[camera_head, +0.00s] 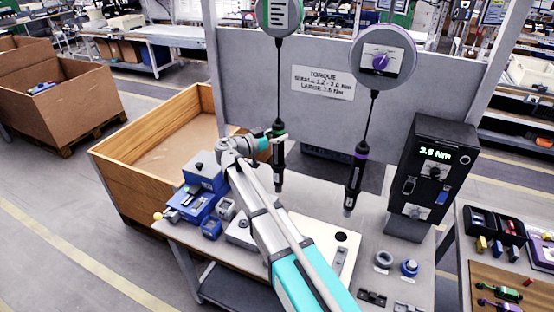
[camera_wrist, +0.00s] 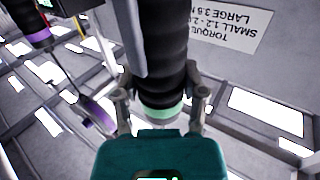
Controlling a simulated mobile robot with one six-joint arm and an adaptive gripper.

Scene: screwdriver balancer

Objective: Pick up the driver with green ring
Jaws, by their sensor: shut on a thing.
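The driver with the green ring (camera_head: 279,162) is black and hangs upright on a cable under the green balancer reel (camera_head: 279,14). My gripper (camera_head: 272,141) is shut on it near its top, by the green ring. In the wrist view, the gripper fingers (camera_wrist: 165,102) stand on both sides of the black driver body (camera_wrist: 166,68), and the pale green ring (camera_wrist: 160,113) shows between them. A second driver with a purple ring (camera_head: 355,178) hangs to the right under the purple reel (camera_head: 382,60), apart from my gripper.
A torque box (camera_head: 436,165) reading 3.5 Nm stands at the bench's right. A blue vise (camera_head: 192,201) and small blocks are at the left. A wooden crate (camera_head: 120,178) stands behind left. A grey panel (camera_head: 240,85) with a torque sign (camera_head: 323,83) is behind the drivers.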

